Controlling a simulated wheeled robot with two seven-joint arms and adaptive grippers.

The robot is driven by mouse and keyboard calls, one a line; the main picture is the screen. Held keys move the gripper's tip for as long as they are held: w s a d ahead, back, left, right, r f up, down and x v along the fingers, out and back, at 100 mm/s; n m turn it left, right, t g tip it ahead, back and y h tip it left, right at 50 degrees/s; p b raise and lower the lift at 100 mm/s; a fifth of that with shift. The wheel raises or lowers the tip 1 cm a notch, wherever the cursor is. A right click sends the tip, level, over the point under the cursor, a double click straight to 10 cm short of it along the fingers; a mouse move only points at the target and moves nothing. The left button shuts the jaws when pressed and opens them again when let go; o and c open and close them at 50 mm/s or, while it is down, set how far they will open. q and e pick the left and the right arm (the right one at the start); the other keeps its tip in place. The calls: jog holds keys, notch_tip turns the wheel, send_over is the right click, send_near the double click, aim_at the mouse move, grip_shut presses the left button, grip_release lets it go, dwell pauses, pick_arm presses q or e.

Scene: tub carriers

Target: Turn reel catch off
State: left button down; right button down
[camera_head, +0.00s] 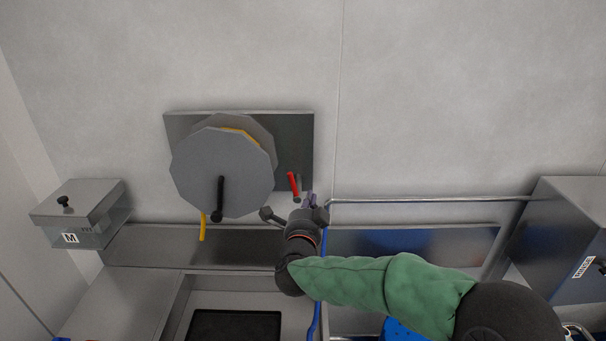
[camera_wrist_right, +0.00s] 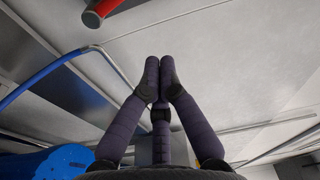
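The reel catch is a short red lever (camera_head: 293,183) on the right part of the metal wall plate, beside the grey reel (camera_head: 215,170). It stands nearly upright, its top leaning slightly left. My right gripper (camera_head: 309,199) is just below and to the right of the red lever. In the right wrist view the fingers (camera_wrist_right: 160,68) are together with nothing between them. The red lever (camera_wrist_right: 97,16) shows at the top left of that view, apart from the fingers. My left gripper is not in view.
A metal rail (camera_head: 430,200) runs right from near my gripper to a steel box (camera_head: 565,235). A blue hose (camera_head: 316,315) hangs beside my wrist. A lidded bin (camera_head: 85,205) stands at the left. A black crank handle (camera_head: 219,195) sticks out from the reel.

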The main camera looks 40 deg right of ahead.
jog(key=p+x, duration=0.2)
jog(key=x, duration=0.8)
jog(key=a, duration=0.1)
jog(key=w+a, duration=0.1)
jog(key=a, duration=0.1)
jog(key=shift+w+a+f+p, duration=0.25)
jog(key=shift+w+f+p, duration=0.1)
jog(key=shift+w+p, duration=0.05)
